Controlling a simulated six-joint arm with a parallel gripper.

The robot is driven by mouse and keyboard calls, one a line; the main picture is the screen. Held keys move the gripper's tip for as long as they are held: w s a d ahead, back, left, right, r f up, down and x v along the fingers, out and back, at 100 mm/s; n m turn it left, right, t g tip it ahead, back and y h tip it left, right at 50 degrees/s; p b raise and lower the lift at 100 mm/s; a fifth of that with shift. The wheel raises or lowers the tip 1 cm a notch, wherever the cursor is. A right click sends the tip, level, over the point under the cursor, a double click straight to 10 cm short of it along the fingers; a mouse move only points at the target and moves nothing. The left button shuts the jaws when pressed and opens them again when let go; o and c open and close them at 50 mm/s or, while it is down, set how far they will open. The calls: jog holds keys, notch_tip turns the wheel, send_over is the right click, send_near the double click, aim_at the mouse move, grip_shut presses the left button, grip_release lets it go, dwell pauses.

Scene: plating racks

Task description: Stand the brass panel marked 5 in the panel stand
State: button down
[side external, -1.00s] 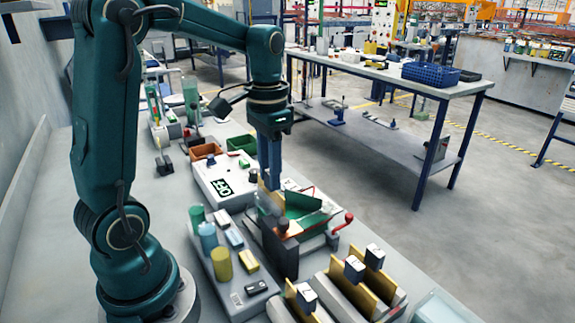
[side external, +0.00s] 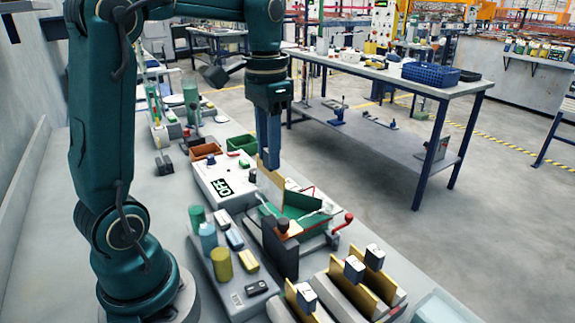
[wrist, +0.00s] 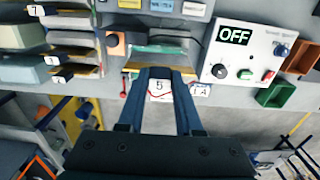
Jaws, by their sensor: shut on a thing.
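My gripper (side external: 268,150) is shut on a brass panel (side external: 271,186), which hangs below it near the OFF control box. In the wrist view, a white tag reading 5 (wrist: 158,86) shows between my gripper's fingers (wrist: 158,78); most of the panel is hidden there. Grey racks (side external: 352,292) at the front right hold other upright brass panels (side external: 377,283) with numbered tags. I cannot tell for certain which holder is the panel stand.
The control box (side external: 212,178) reads OFF. Green, blue and yellow cylinders (side external: 221,264) stand on a grey tray near my arm's base. A dark upright post (side external: 281,252) stands near the fixture. Orange (side external: 205,151) and green (side external: 243,143) bins sit behind.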

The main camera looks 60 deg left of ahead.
jog(key=shift+r, duration=0.1)
jog(key=r, duration=0.4)
jog(key=shift+w+d+r, duration=0.15)
jog(key=shift+d+r, duration=0.25)
jog(key=s+d, duration=0.2)
jog(key=d, duration=1.7)
jog(key=shift+t, duration=0.4)
jog(key=shift+s+d+f, duration=0.15)
jog(key=shift+f, duration=1.2)
jog(key=shift+s+d+f, duration=0.1)
jog(key=shift+d+f, duration=0.05)
jog(key=shift+f, duration=1.2)
jog(key=shift+f, duration=0.1)
jog(key=shift+f, duration=4.1)
jog(key=shift+f, duration=0.1)
